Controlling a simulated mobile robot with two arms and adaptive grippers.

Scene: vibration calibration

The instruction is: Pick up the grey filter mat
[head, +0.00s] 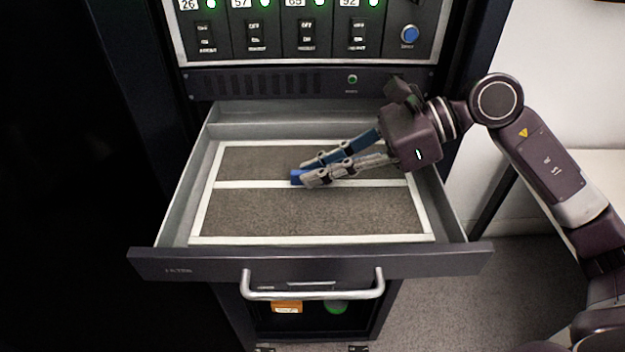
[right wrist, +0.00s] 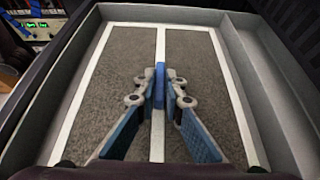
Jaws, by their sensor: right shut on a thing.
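The grey filter mat (head: 290,212) lies flat in the open drawer. It has a white frame and a white bar across its middle, with a small blue tab (head: 297,176) on that bar. My right gripper (head: 306,175) reaches in from the right and is shut on the blue tab. In the right wrist view the filter mat (right wrist: 205,60) fills the drawer, and the fingers close on the blue tab (right wrist: 160,80) over the white bar. My left gripper is in neither view.
The drawer (head: 310,262) is pulled out of a dark cabinet and has a metal handle (head: 313,293). A panel of switches with green lights (head: 300,35) stands above it. Below, an orange item (head: 287,307) and a green item (head: 335,308) sit in an open compartment.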

